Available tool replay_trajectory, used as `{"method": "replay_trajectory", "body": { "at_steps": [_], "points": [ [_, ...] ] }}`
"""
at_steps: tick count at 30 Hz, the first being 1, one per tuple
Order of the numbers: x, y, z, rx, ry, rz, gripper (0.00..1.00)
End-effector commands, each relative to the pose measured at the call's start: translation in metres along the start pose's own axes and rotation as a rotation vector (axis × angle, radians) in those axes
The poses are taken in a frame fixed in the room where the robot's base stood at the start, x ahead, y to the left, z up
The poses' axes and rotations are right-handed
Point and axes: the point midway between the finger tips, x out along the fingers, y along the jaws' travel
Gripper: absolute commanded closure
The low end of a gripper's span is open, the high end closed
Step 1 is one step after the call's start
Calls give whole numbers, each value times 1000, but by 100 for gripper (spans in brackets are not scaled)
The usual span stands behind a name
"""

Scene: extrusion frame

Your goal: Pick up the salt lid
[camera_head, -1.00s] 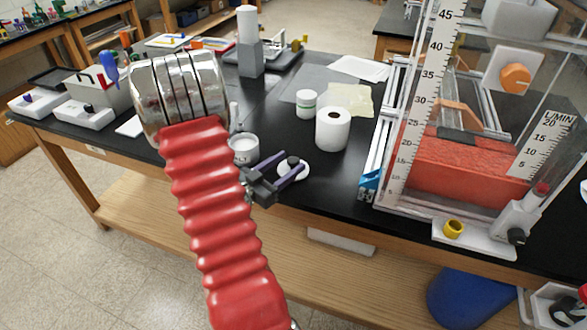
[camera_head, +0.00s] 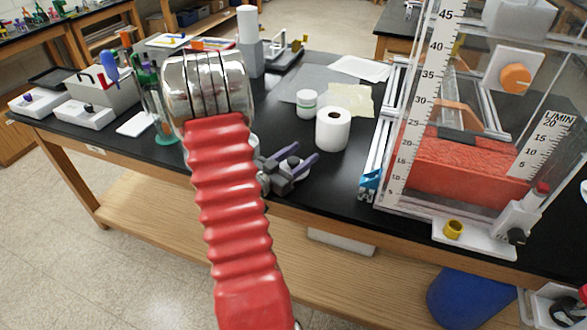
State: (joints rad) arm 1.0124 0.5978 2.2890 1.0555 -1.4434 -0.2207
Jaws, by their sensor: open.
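The salt lid (camera_head: 302,174) is a small white disc with a dark knob, lying on the black bench top near its front edge. My gripper (camera_head: 305,153) is over it, with its two purple-grey fingers open and the lid's knob appearing between them. The fingers and gripper body hide much of the lid. I cannot tell whether either finger touches it. A white open container (camera_head: 255,143) stands to the left, mostly hidden behind my red ribbed arm.
A white paper roll (camera_head: 333,129) stands right of my gripper, with a small white jar (camera_head: 307,103) behind it. A clear tank with a ruler scale (camera_head: 420,110) stands further right. Glassware (camera_head: 165,125) is left of my arm.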

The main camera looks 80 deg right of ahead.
Motion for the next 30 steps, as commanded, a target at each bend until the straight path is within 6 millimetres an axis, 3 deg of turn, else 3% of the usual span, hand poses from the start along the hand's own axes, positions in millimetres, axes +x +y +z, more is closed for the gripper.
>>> {"method": "replay_trajectory", "body": {
  "at_steps": [4, 20, 30],
  "points": [
    [8, 0, 0, -1, -1, -1, 49],
    [8, 0, 0, -1, 0, 0, 50],
    [8, 0, 0, -1, 0, 0, 73]
  ]
}}
